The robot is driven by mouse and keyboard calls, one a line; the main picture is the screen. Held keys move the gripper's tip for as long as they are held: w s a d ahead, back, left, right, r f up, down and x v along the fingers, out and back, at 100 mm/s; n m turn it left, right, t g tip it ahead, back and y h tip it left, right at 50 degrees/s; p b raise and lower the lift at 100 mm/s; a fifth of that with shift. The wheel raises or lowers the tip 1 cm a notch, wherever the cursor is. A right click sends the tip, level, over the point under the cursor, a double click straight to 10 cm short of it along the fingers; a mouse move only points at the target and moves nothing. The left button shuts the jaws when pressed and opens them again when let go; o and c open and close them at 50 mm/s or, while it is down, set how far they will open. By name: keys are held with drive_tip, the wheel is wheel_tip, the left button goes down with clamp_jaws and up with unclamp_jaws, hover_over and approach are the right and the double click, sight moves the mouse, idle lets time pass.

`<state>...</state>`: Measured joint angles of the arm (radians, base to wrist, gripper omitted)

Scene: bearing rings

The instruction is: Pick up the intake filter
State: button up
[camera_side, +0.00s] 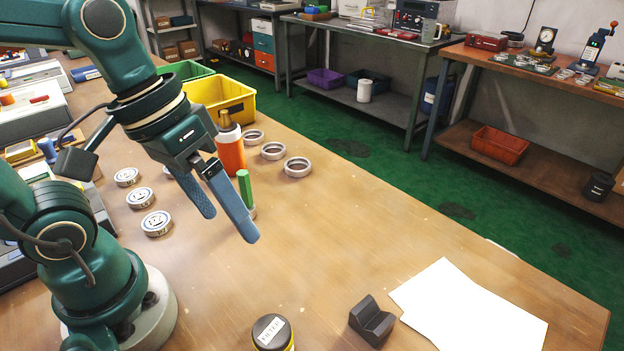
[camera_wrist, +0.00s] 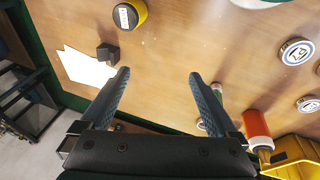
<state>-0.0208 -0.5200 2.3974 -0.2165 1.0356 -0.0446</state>
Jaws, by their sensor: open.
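My gripper (camera_side: 229,225) is open and empty, its two blue fingers angled down above the bench; the fingers also show in the wrist view (camera_wrist: 159,73). No part is plainly marked as the intake filter, and I cannot tell which one it is. A yellow jar with a black lid and a white label (camera_side: 271,332) stands at the near edge; it also shows in the wrist view (camera_wrist: 129,15). An orange cylinder with white bands and a brass-coloured top (camera_side: 231,152) stands behind the gripper; it also shows in the wrist view (camera_wrist: 256,124).
A green bar (camera_side: 244,188) stands upright behind one finger, with a ring partly hidden at its foot. Several bearing rings (camera_side: 298,167) lie around. A black notched block (camera_side: 371,321) and white paper (camera_side: 470,310) are at the right. Yellow bin (camera_side: 236,101) behind; the bench's middle right is clear.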

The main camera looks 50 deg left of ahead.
drive_tip(key=w+d+f+n+g+h, duration=0.2)
drive_tip(key=d+f+n+g+h, duration=0.3)
drive_tip(key=g, duration=0.1)
drive_tip(key=n+g+h, duration=0.4)
approach(273, 339)
drive_tip(key=d+f, duration=0.1)
drive_tip(key=f, duration=0.1)
drive_tip(key=s+d+f, duration=0.1)
drive_tip(key=shift+s+d+f, duration=0.15)
drive_tip(key=shift+d+f, duration=0.2)
drive_tip(key=shift+d, duration=0.05)
drive_tip(key=shift+s+f+n, duration=0.3)
drive_tip(key=shift+s+f, duration=0.05)
drive_tip(key=shift+f, duration=0.05)
drive_tip(key=shift+x, duration=2.6)
drive_tip(key=c, duration=1.5)
drive_tip(key=shift+r, duration=0.15)
